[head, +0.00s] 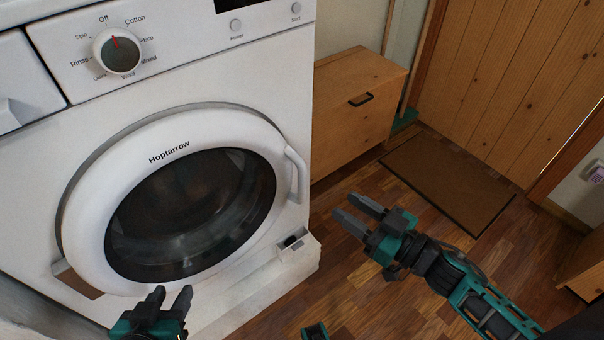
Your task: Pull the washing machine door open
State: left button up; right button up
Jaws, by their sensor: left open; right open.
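The white washing machine (265,80) fills the left of the head view. Its round door (100,175) has a white ring, dark glass and the word Hoptarrow; it looks closed against the front. The white handle (298,175) is a curved bar on the door's right side, and a hinge (78,281) shows at the lower left. My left gripper (172,297) is open and empty, in front of the door's lower edge. My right gripper (354,212) is open and empty, to the right of and below the handle, apart from it.
A wooden cabinet (350,115) with a black pull stands right of the machine. A brown doormat (450,185) lies before a wooden door (510,80). The wooden floor between machine and mat is clear. A small open flap (292,242) sits low on the machine's front.

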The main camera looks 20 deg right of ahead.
aim_at(305, 179)
jog(key=b+x, duration=0.2)
jog(key=x, duration=1)
jog(key=shift+w+a+r, duration=0.15)
jog(key=shift+a, duration=0.05)
grip_shut()
